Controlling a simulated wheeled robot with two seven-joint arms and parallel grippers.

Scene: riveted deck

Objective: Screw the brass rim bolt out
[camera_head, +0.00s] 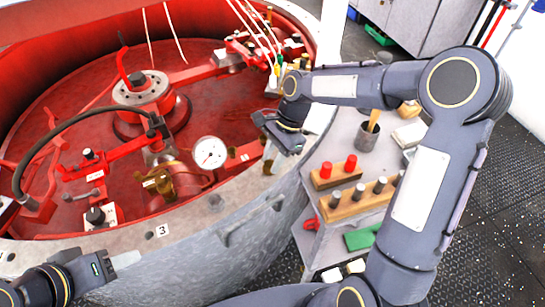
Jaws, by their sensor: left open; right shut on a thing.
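My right gripper (272,150) comes in from the right and reaches down at the right side of the grey drum rim (238,203). It is shut on a small brassy piece (268,166) at the rim, which looks like the brass rim bolt. The gripper covers much of it, so I cannot tell how far it sits in the rim. My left gripper (128,260) is open and empty at the lower left, over the near edge of the rim.
Inside the drum are red arms, a white dial gauge (210,152), a brass valve (160,181) and a black hose. A cart on the right holds wooden blocks with red (336,173) and grey pegs (358,198), and a cup (366,136). A number 3 label (162,230) marks the rim.

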